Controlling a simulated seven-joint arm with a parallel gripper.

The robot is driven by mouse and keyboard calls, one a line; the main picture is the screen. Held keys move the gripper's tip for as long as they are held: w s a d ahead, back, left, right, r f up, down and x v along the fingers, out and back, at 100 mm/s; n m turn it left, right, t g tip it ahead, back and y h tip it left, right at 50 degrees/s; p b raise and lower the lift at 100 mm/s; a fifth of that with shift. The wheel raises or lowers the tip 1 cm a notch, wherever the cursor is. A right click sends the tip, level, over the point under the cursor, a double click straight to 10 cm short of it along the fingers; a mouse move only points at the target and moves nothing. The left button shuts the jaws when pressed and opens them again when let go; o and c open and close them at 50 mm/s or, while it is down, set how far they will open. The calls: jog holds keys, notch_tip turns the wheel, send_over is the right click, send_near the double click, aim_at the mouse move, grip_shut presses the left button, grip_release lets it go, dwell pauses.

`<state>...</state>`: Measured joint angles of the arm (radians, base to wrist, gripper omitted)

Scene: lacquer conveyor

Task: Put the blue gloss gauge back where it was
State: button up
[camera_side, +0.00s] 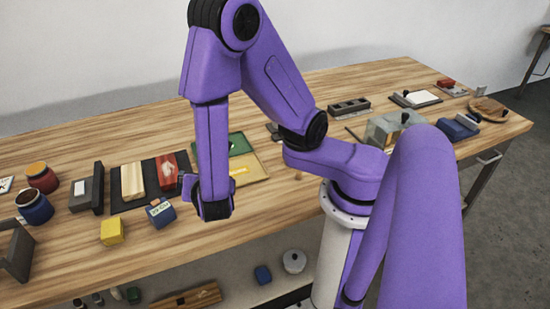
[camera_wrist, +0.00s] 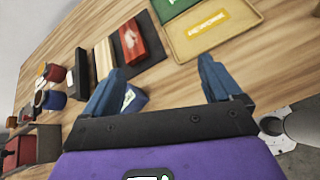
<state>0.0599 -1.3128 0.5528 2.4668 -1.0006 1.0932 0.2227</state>
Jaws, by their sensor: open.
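A small blue block with a white label (camera_side: 160,212), which looks like the blue gloss gauge, sits on the wooden table just left of my gripper (camera_side: 190,189). In the wrist view the blue block (camera_wrist: 133,98) shows partly behind my left finger, which hides some of it. My gripper (camera_wrist: 160,72) is open, with nothing between its blue fingers. I cannot tell from these frames whether a finger touches the block.
A yellow block (camera_side: 112,231) stands left of the blue block. Behind is a dark mat (camera_side: 150,167) with a pale wooden block and a red box (camera_side: 167,171). Green (camera_side: 238,144) and yellow (camera_side: 246,170) trays lie behind my gripper. Jars (camera_side: 34,207) stand at the left.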

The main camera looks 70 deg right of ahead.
jog(key=s+d+r+m+g+y, duration=0.1)
jog(key=s+r+m+g+y, duration=0.3)
jog(key=s, duration=0.4)
jog(key=s+d+r+m+g+y, duration=0.2)
jog(key=s+r+m+g+y, duration=0.1)
jog(key=s, duration=0.5)
jog(key=r+m+y, duration=0.1)
jog(key=m+y, duration=0.1)
jog(key=m, duration=0.1)
jog(key=shift+d+r+g, duration=0.2)
jog(key=shift+d+g, duration=0.1)
jog(key=shift+g, duration=0.1)
